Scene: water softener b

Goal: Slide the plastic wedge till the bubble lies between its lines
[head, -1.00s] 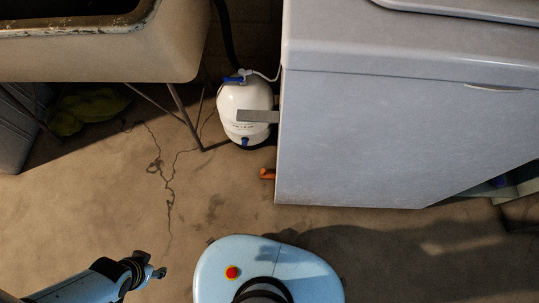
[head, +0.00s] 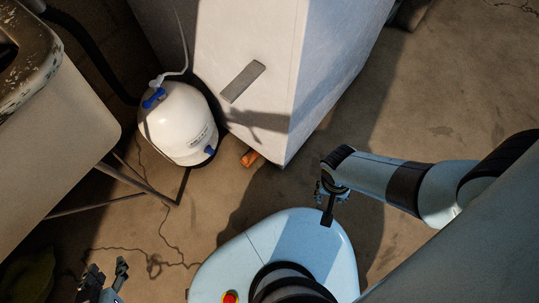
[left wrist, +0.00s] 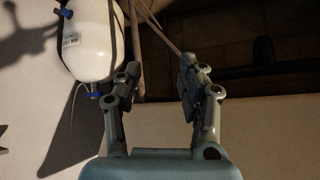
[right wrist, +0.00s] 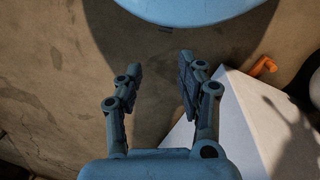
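An orange piece (head: 250,158), which looks like the plastic wedge, lies on the floor at the foot of the white appliance (head: 305,70). It also shows in the right wrist view (right wrist: 263,66). A flat grey strip (head: 243,81) is on the appliance; I cannot tell if it is the level, and no bubble or lines are readable. My left gripper (head: 106,282) is open and empty at the bottom left, apart from the wedge. My right gripper (head: 326,203) is right of the wedge, near my base; its fingers are open and empty in the right wrist view (right wrist: 160,75).
A white tank (head: 180,125) with blue fittings and a hose stands left of the appliance. A worn sink (head: 60,130) on thin metal legs is at the left. Cracked concrete floor (head: 140,225) is open between the sink legs and my base.

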